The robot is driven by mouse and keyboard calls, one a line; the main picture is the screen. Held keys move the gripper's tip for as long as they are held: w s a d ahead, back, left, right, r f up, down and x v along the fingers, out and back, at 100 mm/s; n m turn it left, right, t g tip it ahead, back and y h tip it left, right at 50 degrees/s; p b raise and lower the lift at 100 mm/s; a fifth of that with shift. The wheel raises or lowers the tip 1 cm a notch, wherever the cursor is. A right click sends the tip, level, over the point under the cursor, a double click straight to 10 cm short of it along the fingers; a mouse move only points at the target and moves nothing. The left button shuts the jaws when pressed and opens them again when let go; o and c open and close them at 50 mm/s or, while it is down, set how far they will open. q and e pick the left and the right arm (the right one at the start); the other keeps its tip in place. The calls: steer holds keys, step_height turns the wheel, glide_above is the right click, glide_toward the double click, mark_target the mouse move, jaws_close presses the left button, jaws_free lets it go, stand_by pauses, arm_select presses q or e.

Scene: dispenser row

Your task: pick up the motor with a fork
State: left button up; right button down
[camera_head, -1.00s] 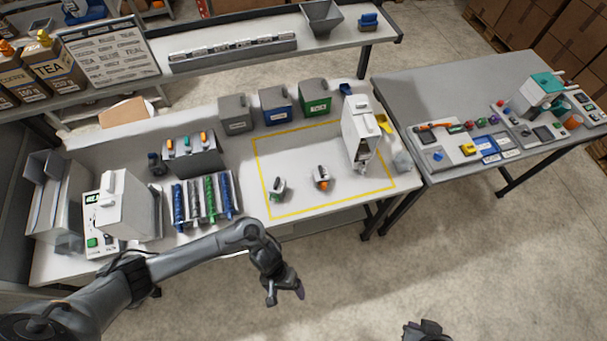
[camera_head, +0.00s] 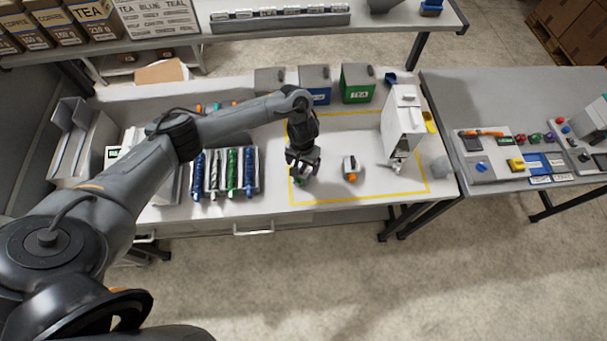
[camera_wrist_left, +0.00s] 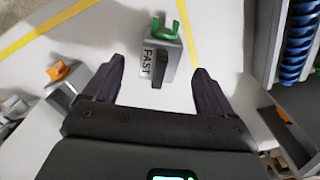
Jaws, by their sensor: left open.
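The motor with a fork (camera_wrist_left: 176,54) is a small grey block with a green two-pronged fork, a dark bar and a "FAST" label. In the left wrist view it lies between and just beyond the fingertips, with no visible contact. In the head view the gripper mostly hides it; a bit of green (camera_head: 299,181) shows at the bench's yellow outline. My left gripper (camera_head: 302,165) is open and empty above it, and also shows in the left wrist view (camera_wrist_left: 159,72). A second grey motor with an orange part (camera_head: 351,170) stands to the right. My right gripper is out of view.
Blue, grey and green spiral augers (camera_head: 225,171) lie in a rack left of the gripper. A white dispenser (camera_head: 402,122) stands at right inside the yellow outline. Grey, blue and green bins (camera_head: 358,83) line the back. Bench room lies between the second motor and dispenser.

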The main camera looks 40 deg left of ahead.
mark_target(304, 171)
arm_select(q)
steer(key=shift+w+f+b, duration=0.2)
steer(key=shift+f+b, duration=0.1)
steer(key=shift+f, duration=2.85)
steer(key=c, duration=1.3)
